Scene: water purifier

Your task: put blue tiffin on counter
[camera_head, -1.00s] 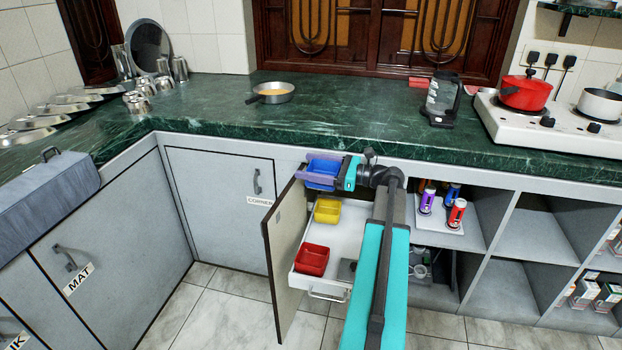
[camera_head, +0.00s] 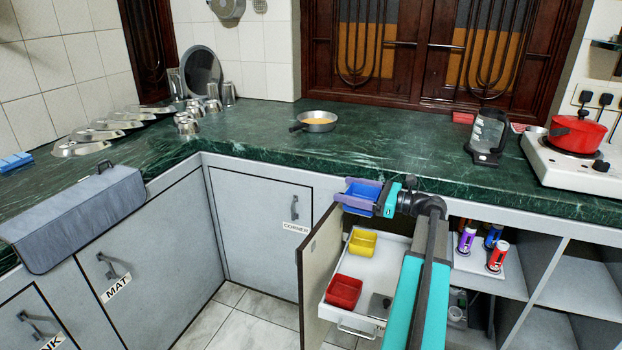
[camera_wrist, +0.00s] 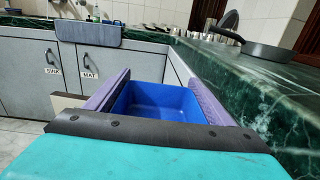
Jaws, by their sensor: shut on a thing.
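The blue tiffin (camera_head: 361,197) is an open rectangular box. My gripper (camera_head: 362,196) is shut on it, with a purple finger along each of two opposite sides. In the wrist view the tiffin (camera_wrist: 160,98) sits between the two fingers (camera_wrist: 160,95) and looks empty. It is in front of the green marble counter (camera_head: 260,140), close to its front edge and above the open drawer. In the wrist view the counter (camera_wrist: 262,95) is just to the right of the tiffin, with its top near the height of the fingers.
A pan (camera_head: 318,122) stands on the counter behind the tiffin, with clear marble around it. A dark coffee-maker-like item (camera_head: 487,138) stands to the right. Below, a drawer (camera_head: 375,270) holds yellow (camera_head: 363,242) and red (camera_head: 344,291) boxes, beside an open cabinet door (camera_head: 318,270).

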